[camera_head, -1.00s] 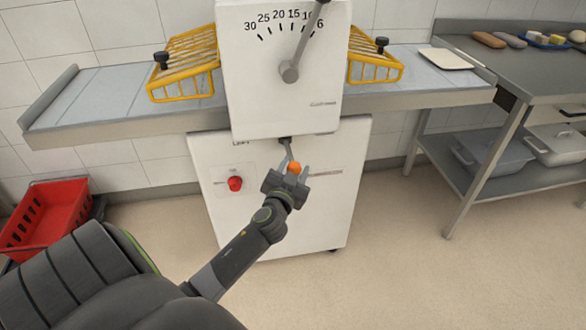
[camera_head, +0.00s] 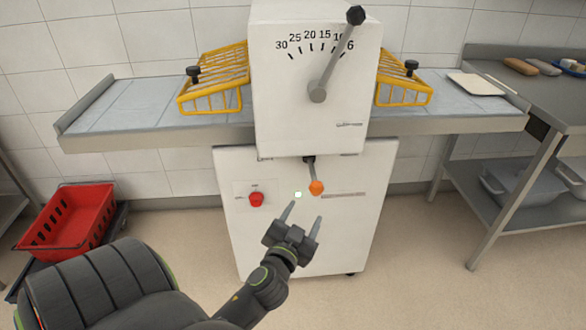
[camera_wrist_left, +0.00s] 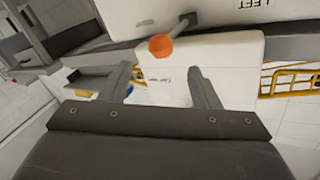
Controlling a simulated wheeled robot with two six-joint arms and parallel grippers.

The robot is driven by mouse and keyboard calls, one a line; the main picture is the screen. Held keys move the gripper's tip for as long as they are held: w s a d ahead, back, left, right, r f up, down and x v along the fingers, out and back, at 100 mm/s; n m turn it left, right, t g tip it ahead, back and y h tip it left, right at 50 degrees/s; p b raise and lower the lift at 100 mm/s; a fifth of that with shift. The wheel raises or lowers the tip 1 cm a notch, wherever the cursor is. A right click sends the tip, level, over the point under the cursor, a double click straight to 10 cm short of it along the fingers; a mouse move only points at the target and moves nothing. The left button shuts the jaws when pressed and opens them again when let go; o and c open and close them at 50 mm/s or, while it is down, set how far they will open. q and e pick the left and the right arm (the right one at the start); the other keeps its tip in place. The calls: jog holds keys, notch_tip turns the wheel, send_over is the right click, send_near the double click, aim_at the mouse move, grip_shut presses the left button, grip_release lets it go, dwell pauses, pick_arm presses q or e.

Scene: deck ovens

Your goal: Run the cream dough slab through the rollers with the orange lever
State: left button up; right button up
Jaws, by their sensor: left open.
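The cream dough slab (camera_head: 474,84) lies flat at the right end of the sheeter's right belt (camera_head: 440,103). The rollers are hidden inside the white machine body (camera_head: 285,100). The orange lever (camera_head: 316,187) hangs down below the body, its knob towards me. My left gripper (camera_head: 302,216) is open and empty, in front of and a little below the orange knob, apart from it. In the left wrist view, the orange knob (camera_wrist_left: 160,45) shows just beyond the open fingertips (camera_wrist_left: 158,72). My right gripper is not in view.
Yellow wire guards (camera_head: 215,82) flank the body above both belts. A red button (camera_head: 256,199) is left of the lever, and a black-knobbed dial handle (camera_head: 336,55) is above.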

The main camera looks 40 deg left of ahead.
pick_arm(q)
jog(key=v, duration=0.6)
jog(key=shift+s+b, duration=0.15)
jog(key=shift+b, duration=0.2)
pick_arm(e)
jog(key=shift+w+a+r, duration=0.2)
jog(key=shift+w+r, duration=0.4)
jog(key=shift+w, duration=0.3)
pick_arm(q)
jog(key=shift+d, duration=0.1)
